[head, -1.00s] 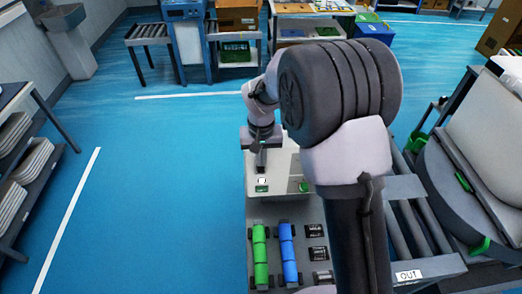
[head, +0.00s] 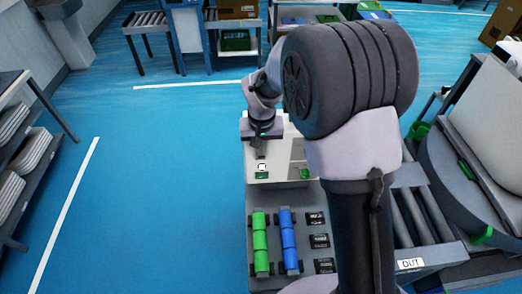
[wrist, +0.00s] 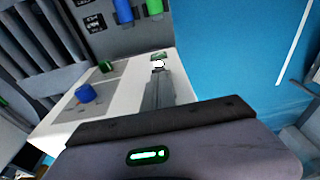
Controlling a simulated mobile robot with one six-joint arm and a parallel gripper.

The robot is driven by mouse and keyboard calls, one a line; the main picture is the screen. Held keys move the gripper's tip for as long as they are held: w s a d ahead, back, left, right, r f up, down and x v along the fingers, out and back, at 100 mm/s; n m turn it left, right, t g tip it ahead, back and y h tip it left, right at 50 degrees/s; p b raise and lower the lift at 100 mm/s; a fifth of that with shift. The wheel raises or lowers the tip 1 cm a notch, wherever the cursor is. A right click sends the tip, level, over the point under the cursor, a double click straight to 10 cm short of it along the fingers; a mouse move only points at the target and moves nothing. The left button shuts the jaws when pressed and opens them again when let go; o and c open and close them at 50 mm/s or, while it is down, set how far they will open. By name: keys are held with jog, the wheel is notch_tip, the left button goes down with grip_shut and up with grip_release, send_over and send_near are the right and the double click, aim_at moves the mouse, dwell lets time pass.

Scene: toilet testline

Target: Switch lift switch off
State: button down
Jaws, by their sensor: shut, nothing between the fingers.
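A white control panel (head: 284,142) stands in front of my arm; its bare top also shows in the wrist view (wrist: 125,118). A small white switch-like piece (head: 262,167) with a green base sits near its edge. In the wrist view that piece (wrist: 158,63) is right at the tips of my gripper (wrist: 158,72); I cannot tell whether they touch. My gripper (head: 261,155) is shut and empty, pointing down at the panel. Also on the panel are a green piece (wrist: 107,66) and a blue knob (wrist: 85,92). Which one is the lift switch is not readable, nor is its position.
Green rollers (head: 260,243) and blue rollers (head: 288,241) lie beside the panel, with dark labelled blocks (head: 318,241). A roller conveyor marked OUT (head: 410,264) and a large grey rounded machine part (head: 462,190) stand at right. The blue floor (head: 165,180) at left is free.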

jog(key=shift+f+b, duration=0.15)
jog(key=shift+b, duration=0.15)
jog(key=t+b, duration=0.1)
jog(key=b, duration=0.5)
jog(key=s+f+t+b, duration=0.1)
jog(key=t+b, duration=0.1)
jog(key=b, duration=0.4)
jog(key=s+t+b, duration=0.1)
jog(key=t+b, duration=0.1)
jog(key=b, duration=0.3)
jog(key=shift+s+f+b, duration=0.1)
jog(key=shift+f+b, duration=0.2)
jog(key=shift+b, duration=0.1)
jog(key=shift+w+r+p, duration=0.25)
jog(key=shift+w+p, duration=0.1)
jog(key=shift+w, duration=0.4)
jog(key=shift+r, duration=0.1)
